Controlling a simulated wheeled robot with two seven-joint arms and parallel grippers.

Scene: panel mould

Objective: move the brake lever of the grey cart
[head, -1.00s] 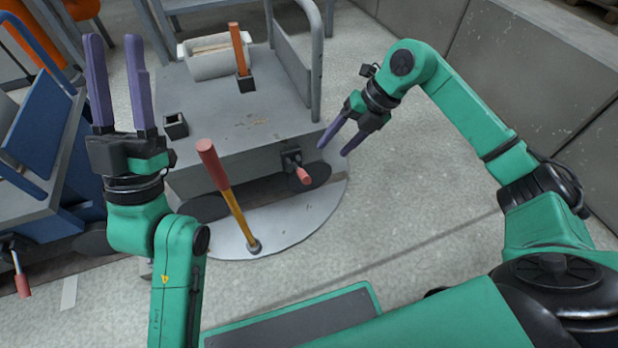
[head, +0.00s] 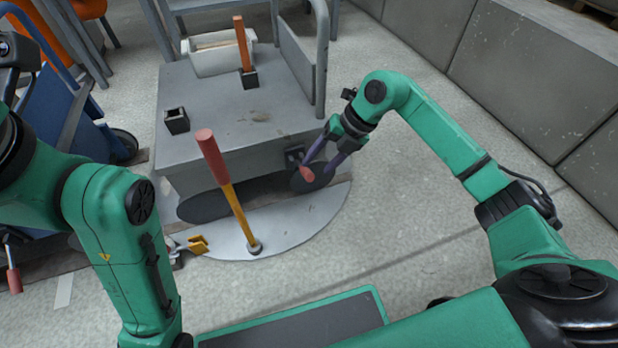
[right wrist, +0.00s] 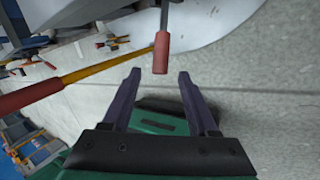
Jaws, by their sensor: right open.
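The grey cart (head: 235,97) stands at the centre of the head view. Its brake lever (head: 307,173), with a red grip, sticks out from a dark bracket low on the cart's near face. The lever also shows in the right wrist view (right wrist: 161,53), just beyond the fingertips. My right gripper (head: 318,167) is open, with its purple fingers close around the lever's end in the head view. In the right wrist view the gripper (right wrist: 159,77) has nothing between its fingers. Contact cannot be told. My left gripper's fingers are out of view.
A yellow post with a red grip (head: 211,157) rises from a grey round plate (head: 300,229) in front of the cart. A blue cart (head: 58,125) with its own red-gripped lever (head: 14,280) stands left.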

